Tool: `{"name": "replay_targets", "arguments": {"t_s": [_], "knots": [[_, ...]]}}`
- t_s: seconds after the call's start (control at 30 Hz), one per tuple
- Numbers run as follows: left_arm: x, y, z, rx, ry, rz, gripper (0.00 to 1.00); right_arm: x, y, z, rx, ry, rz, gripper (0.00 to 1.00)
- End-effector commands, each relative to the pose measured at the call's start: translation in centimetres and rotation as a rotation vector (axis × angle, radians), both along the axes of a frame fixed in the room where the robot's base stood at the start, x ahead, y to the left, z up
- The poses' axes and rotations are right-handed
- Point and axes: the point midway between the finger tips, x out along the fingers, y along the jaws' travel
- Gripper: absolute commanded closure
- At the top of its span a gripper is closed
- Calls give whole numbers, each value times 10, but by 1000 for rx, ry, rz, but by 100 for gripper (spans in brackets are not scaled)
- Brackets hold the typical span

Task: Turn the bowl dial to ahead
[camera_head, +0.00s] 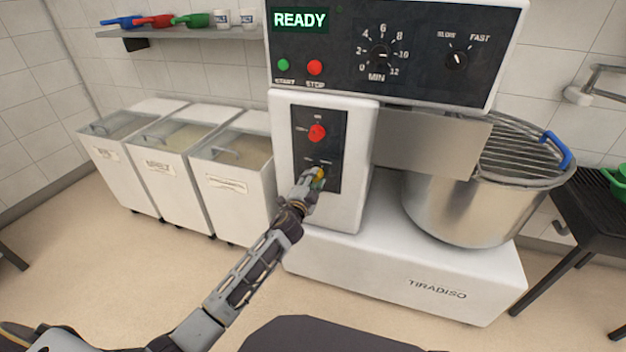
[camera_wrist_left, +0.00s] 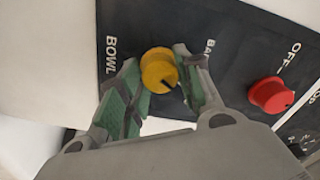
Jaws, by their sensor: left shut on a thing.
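The yellow bowl dial (camera_wrist_left: 158,71) sits on the dark panel of the mixer, by the printed word BOWL. In the wrist view its dark pointer line slants to the lower right. In the head view only a little of the yellow dial (camera_head: 318,178) shows past the gripper. My left gripper (camera_wrist_left: 160,84) is shut on the dial, one green-padded finger on each side. In the head view the left gripper (camera_head: 314,182) reaches the lower part of the panel. A label starting BA is partly hidden behind a finger. My right gripper is not in view.
A red knob (camera_head: 317,132) sits above the dial on the same panel (camera_head: 331,118), close to the gripper. The steel bowl (camera_head: 470,205) with its wire guard stands to the right. White bins (camera_head: 232,180) stand left. The display (camera_head: 300,19) reads READY.

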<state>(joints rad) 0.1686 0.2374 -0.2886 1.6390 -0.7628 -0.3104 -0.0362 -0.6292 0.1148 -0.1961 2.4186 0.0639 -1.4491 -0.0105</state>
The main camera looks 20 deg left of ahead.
Motion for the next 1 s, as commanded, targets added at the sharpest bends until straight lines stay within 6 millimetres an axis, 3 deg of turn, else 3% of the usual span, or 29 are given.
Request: {"name": "replay_targets", "arguments": {"t_s": [0.37, 0.4, 0.57, 1.0], "knots": [[0, 0, 0, 10, 0, -1, 89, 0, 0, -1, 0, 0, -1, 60], [0, 0, 0, 10, 0, -1, 64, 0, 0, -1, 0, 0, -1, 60], [0, 0, 0, 9, -1, -1, 44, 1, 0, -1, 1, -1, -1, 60], [-1, 0, 0, 8, 0, 0, 42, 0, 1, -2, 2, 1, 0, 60]]}}
